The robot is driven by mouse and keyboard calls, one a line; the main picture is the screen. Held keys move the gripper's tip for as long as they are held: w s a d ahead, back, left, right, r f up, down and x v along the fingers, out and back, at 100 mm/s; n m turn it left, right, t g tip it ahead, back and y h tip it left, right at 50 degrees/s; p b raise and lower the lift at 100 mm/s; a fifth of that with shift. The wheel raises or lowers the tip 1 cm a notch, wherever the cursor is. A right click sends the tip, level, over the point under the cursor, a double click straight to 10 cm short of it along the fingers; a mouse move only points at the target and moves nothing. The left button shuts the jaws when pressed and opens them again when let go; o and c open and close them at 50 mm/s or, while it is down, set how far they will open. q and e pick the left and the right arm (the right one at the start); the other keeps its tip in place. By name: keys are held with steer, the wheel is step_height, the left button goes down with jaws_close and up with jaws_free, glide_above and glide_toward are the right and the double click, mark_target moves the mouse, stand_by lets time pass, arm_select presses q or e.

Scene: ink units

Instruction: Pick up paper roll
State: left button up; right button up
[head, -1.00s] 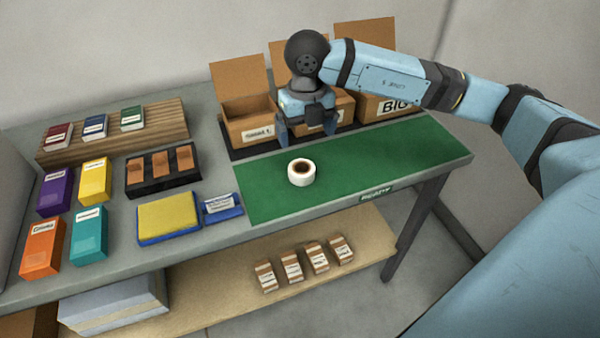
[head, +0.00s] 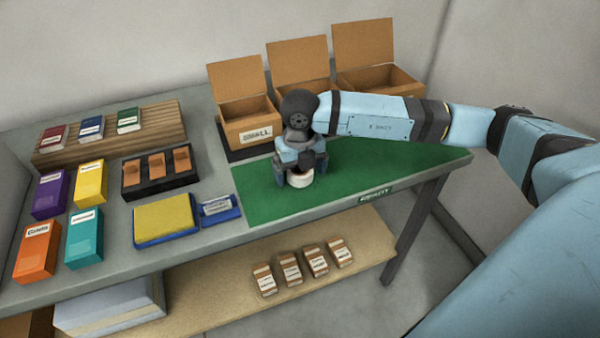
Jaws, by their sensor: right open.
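The white paper roll (head: 300,181) lies flat on the green mat (head: 345,190) on the table. Its top and core are mostly hidden by my right gripper (head: 297,182). My right gripper points down over the roll, with its open fingers at the left and right sides of it. I cannot tell whether the fingers touch the roll. My left gripper is not in view.
Open cardboard boxes (head: 249,133) stand behind the mat. A yellow pad on a blue tray (head: 167,219), a black holder (head: 160,170) and several coloured boxes (head: 88,184) are at the left. The mat's right part is clear.

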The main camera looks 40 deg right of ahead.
steer(key=c, duration=1)
steer(key=shift+r, duration=0.2)
